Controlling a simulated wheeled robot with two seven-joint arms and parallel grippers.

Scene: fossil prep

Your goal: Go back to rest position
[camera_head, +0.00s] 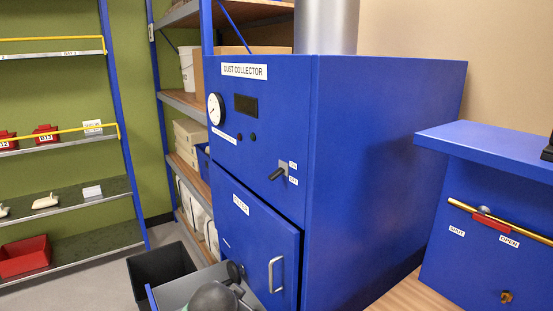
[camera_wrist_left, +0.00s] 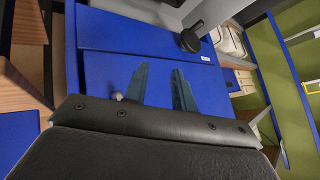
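My left gripper (camera_wrist_left: 160,70) shows in the left wrist view with its two fingers apart and nothing between them. A blue surface lies behind the fingers, and a black round knob (camera_wrist_left: 190,40) is beyond them. I cannot tell how far the fingers are from the surface. In the head view the gripper fingers do not show; only a dark rounded part, probably of my arm, is at the bottom edge. My right gripper is in neither view.
Shelves (camera_head: 65,193) line the left. A blue unit with a red-handled slide (camera_head: 490,222) stands at the right. Some floor shows at lower left.

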